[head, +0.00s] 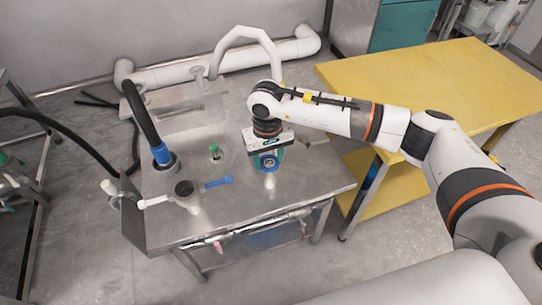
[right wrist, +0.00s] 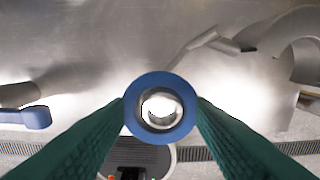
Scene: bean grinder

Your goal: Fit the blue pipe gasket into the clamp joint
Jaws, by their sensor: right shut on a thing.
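My right gripper (head: 269,157) is over the right part of the steel table. Its two green fingers are shut on the blue pipe gasket (right wrist: 150,78), a ring seen face-on between the fingertips in the right wrist view. The gasket (head: 268,162) also shows under the gripper in the head view. A bright metal rim shows through its hole. A pale pipe stub lies just below it in the head view; I cannot tell whether they touch. The likely clamp joint (head: 187,190), a dark-mouthed pipe end with white and blue handles, stands to the left. My left gripper is not in view.
The steel table (head: 315,178) has bare room at its right. A black hose with a blue collar (head: 161,153) rises at the left. A small green-capped fitting (head: 215,150) stands mid-table. A white curved pipe (head: 243,34) is behind; a yellow table (head: 450,85) is at right.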

